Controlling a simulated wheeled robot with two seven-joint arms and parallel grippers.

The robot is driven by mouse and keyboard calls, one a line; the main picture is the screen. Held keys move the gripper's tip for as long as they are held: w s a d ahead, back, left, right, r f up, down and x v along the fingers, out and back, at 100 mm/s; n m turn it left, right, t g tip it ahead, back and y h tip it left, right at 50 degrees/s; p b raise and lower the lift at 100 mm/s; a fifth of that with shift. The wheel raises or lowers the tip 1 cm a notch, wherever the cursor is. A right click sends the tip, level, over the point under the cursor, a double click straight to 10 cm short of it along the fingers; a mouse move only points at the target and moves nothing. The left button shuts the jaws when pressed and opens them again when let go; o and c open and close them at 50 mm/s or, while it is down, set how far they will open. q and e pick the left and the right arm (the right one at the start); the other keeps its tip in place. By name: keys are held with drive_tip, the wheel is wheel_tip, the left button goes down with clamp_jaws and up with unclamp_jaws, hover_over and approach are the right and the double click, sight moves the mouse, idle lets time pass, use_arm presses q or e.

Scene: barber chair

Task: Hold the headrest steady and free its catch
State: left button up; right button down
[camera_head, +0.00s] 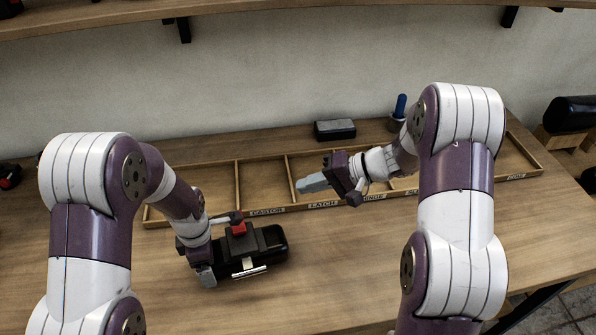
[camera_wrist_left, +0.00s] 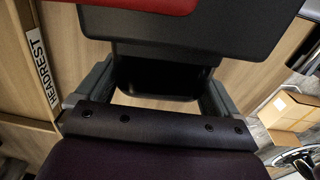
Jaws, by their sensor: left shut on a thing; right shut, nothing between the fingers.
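The black headrest (camera_head: 268,243) lies on the workbench at centre left, with a red part (camera_head: 238,229) on top and a pale metal bar (camera_head: 249,271) along its near side. My left gripper (camera_head: 222,246) is shut on its left end. In the left wrist view the two fingers stand either side of a black part of the headrest (camera_wrist_left: 155,78), with a red piece (camera_wrist_left: 150,4) at the top edge. I cannot tell which red or metal part is the catch. My right gripper (camera_head: 312,184) is shut and empty, above the tray near the LATCH label, apart from the headrest.
A shallow wooden divided tray (camera_head: 237,184) with labelled compartments runs along the back. A dark box (camera_head: 334,129) and a blue-handled tool (camera_head: 400,106) stand behind it. A HEADREST label (camera_wrist_left: 42,68) shows in the left wrist view. The bench front centre is clear.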

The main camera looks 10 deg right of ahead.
use_arm(q)
drive_tip(key=o, duration=1.3)
